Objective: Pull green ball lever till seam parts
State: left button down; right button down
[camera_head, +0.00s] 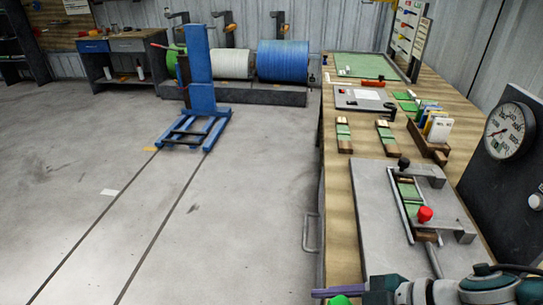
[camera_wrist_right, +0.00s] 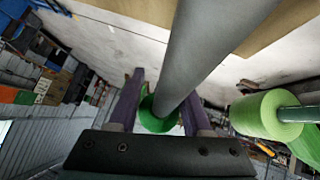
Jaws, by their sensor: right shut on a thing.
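The green ball (camera_wrist_right: 152,122) of the lever sits between the purple fingers of my right gripper (camera_wrist_right: 162,82), which is shut on it. The lever's grey rod (camera_wrist_right: 215,50) runs up and right from the ball in the right wrist view. In the head view the green ball (camera_head: 340,300) shows at the bottom edge beside a purple finger of my right gripper (camera_head: 332,292). The rod (camera_head: 434,260) leaves the bench fixture (camera_head: 380,215) and passes behind my arm. A green sack piece (camera_head: 408,189) lies in the fixture; its seam is too small to judge. My left gripper is out of view.
A red knob (camera_head: 425,214) and a black knob (camera_head: 403,163) stand on the fixture. A round dial gauge (camera_head: 510,130) is at the right. Sample blocks (camera_head: 344,136) lie farther along the bench. A blue lift (camera_head: 200,95) stands on the mostly clear floor.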

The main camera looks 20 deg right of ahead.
jog(key=shift+s+d+f, duration=0.4)
jog(key=shift+d+f, duration=0.05)
jog(key=c, duration=1)
grip_release()
jog(key=shift+s+a+r, duration=0.1)
jog(key=shift+a+r, duration=0.05)
jog(key=shift+c, duration=0.2)
jog(key=o, duration=0.7)
jog(key=shift+a+r, duration=0.1)
jog(key=shift+w, duration=0.2)
jog(key=p+v, duration=0.2)
jog(key=v, duration=0.8)
jog(key=shift+a, duration=0.1)
